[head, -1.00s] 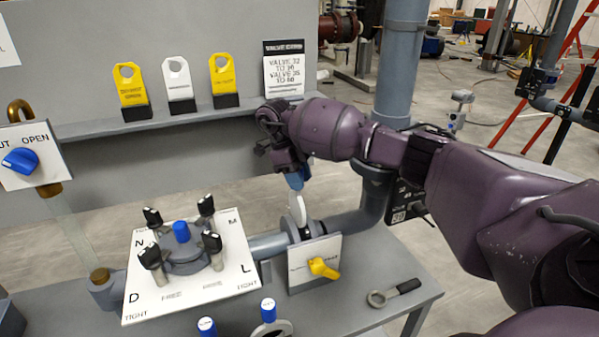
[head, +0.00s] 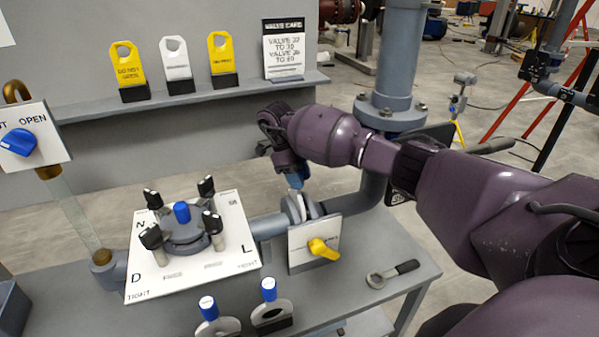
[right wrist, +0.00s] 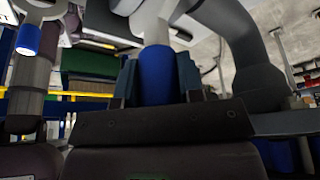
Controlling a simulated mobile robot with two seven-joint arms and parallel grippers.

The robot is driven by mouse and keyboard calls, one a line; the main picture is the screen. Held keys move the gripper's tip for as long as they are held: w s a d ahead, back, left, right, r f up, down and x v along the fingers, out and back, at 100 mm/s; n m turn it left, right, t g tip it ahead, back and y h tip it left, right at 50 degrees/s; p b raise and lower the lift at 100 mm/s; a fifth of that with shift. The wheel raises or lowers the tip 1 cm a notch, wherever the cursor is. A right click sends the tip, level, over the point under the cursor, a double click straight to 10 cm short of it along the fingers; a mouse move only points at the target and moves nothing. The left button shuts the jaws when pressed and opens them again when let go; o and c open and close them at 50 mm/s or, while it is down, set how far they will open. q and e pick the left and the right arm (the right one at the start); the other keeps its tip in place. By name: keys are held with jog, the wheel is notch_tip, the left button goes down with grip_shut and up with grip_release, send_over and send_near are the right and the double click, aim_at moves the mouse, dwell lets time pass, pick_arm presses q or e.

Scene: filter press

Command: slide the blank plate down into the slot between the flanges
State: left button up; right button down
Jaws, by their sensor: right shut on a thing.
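My right gripper (head: 294,181) is shut on the blue handle of the blank plate. The right wrist view shows this blue handle (right wrist: 157,75) upright between the two dark fingers. The pale blank plate (head: 299,205) hangs below the handle, seen nearly edge-on, at the flanges (head: 290,213) in the grey pipe. Its lower part is hidden among the flanges and behind a white panel (head: 305,243). I cannot tell how deep it sits or whether it touches. My left gripper is out of view.
The white panel has a yellow lever (head: 322,250). Two ring-shaped plates with blue handles (head: 269,290) stand at the bench front. A clamped cover (head: 185,225) with black knobs is to the left. A wrench (head: 392,274) lies to the right. Tags stand on the rear shelf (head: 190,97).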

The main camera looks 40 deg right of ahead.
aim_at(300, 192)
jog(key=shift+f+b, duration=0.5)
jog(key=shift+f, duration=0.35)
jog(key=shift+f+b, duration=0.45)
jog(key=shift+f, duration=0.25)
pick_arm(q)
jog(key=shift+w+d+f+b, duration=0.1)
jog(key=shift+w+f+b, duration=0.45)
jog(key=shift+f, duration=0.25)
pick_arm(e)
jog(key=shift+f, duration=0.9)
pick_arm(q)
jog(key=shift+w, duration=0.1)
pick_arm(e)
jog(key=c, duration=0.7)
grip_release()
